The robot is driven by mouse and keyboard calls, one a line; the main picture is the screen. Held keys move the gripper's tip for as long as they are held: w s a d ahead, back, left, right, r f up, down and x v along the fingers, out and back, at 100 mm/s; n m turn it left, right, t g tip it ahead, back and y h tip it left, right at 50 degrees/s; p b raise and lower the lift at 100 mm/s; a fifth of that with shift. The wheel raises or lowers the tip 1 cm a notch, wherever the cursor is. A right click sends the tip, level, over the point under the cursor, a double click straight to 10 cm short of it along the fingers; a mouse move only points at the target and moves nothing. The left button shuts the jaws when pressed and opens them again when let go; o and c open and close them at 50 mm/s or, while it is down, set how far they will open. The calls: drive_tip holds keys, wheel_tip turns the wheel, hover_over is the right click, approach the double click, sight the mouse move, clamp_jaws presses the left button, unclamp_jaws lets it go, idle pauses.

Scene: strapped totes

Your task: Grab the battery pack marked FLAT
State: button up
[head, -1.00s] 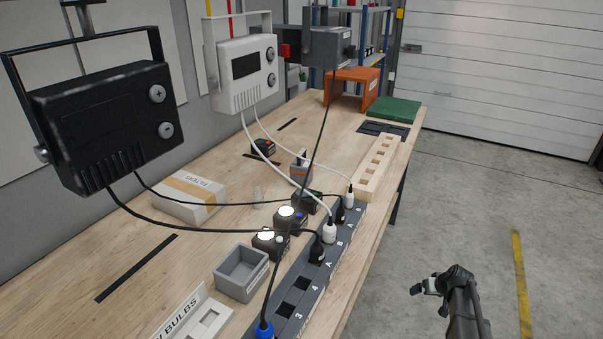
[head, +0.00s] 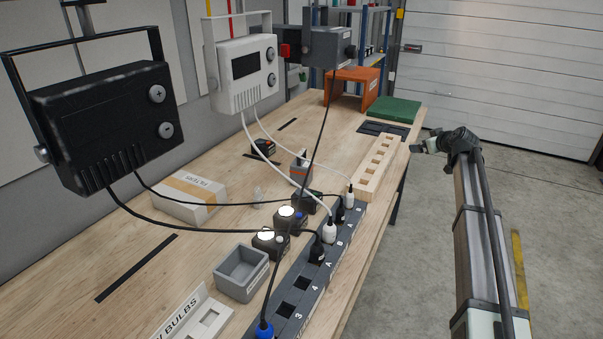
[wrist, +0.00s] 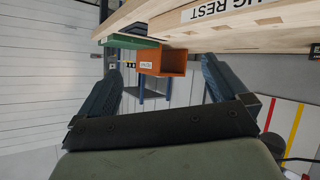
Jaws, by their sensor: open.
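No label reading FLAT can be made out in either view. My gripper (head: 430,143) is raised off the right edge of the bench, far from these units. In the wrist view its two dark fingers (wrist: 162,75) stand wide apart with nothing between them.
Cables from the hanging chargers (head: 245,68) droop across the bench to the socket strip (head: 300,292). A wooden slotted rack (head: 376,168), a green pad (head: 394,110) and an orange open box (head: 352,88) are at the far end.

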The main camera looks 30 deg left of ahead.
drive_tip(key=s+a+r+n+g, duration=0.2)
drive_tip(key=a+r, duration=0.2)
drive_tip(key=a, duration=0.5)
drive_tip(key=n+g+h, duration=0.3)
drive_tip(key=n+g, duration=0.4)
drive_tip(key=g, duration=0.2)
approach(300, 164)
drive_tip(key=w, duration=0.2)
drive_tip(key=shift+y, duration=0.3)
drive_tip(key=x, duration=0.8)
drive_tip(key=w+x, duration=0.1)
drive_tip(key=x, duration=0.3)
drive_tip(key=shift+a+f, duration=0.15)
drive_tip(key=shift+f, duration=0.05)
drive_tip(key=c, duration=1.8)
